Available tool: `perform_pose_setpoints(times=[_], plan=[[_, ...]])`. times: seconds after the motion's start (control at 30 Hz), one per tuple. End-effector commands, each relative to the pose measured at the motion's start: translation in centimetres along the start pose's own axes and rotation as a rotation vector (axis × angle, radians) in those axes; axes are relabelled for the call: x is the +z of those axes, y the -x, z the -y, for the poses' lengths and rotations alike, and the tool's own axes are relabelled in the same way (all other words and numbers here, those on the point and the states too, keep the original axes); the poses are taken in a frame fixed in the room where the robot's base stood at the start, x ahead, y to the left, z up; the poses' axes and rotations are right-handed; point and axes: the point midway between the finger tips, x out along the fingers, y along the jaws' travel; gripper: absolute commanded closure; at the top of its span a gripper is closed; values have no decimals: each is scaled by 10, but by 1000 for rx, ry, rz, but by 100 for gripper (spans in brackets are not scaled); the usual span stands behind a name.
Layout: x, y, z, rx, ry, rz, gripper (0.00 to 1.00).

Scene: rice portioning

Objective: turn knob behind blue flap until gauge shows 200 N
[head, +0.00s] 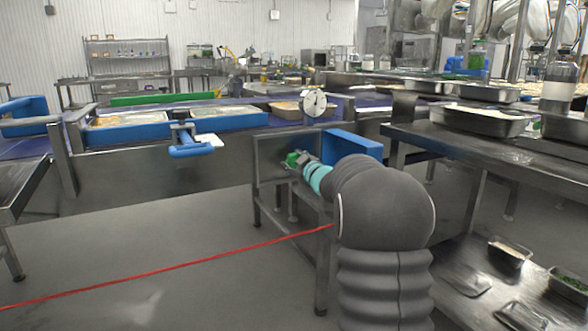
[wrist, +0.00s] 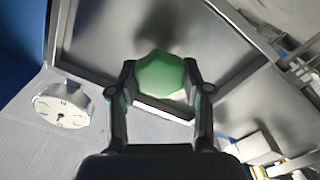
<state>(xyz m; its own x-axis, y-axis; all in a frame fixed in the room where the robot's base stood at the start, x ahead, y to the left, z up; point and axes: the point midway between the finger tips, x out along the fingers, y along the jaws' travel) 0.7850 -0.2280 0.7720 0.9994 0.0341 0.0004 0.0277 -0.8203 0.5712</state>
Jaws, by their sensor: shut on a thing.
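The green knob (wrist: 160,75) sits between my gripper's two fingers in the wrist view, in front of a grey metal panel. My gripper (wrist: 160,88) is shut on it. In the head view the green knob (head: 293,158) shows at the end of my arm, on the metal frame below the gauge. The blue flap (head: 352,145) stands swung out to the right of the knob. The round white gauge (head: 314,103) is above the frame. It also shows at the left in the wrist view (wrist: 62,105). Its reading is too small to tell.
A red line (head: 165,269) crosses the floor and ends at the frame. Blue-sided trays (head: 130,133) stand on the conveyor at left. A steel table (head: 480,150) with metal pans is close on the right. The floor at left is clear.

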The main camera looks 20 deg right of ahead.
Motion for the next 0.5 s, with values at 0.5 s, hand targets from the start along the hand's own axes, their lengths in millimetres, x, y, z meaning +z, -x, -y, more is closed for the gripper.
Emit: perform_pose_setpoints(times=[0.5], plan=[[0,0,0,0,194,-1,86]])
